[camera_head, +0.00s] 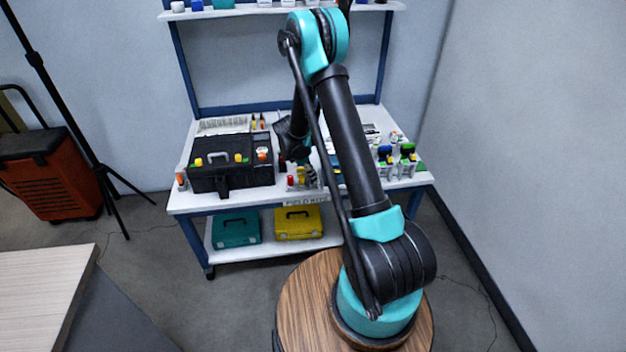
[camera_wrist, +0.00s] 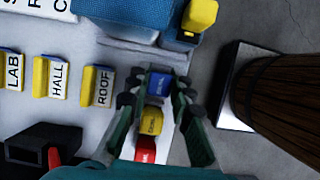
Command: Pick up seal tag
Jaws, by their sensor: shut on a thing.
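Three small seal tags show in the wrist view in a line: a blue one (camera_wrist: 159,84), a yellow one (camera_wrist: 151,121) and a red one (camera_wrist: 145,148), with lettering too small to read surely. My gripper (camera_wrist: 160,82) has its fingertips on either side of the blue seal tag and is shut on it. The yellow and red tags lie between the fingers, nearer the palm in the picture.
Yellow-ended labels LAB (camera_wrist: 12,70), HALL (camera_wrist: 57,78) and ROOF (camera_wrist: 103,88) lie left of my gripper. A blue case (camera_wrist: 130,15) is close at the top. A black case (camera_head: 230,175) stands on the bench's left; several bottles (camera_head: 405,160) stand right.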

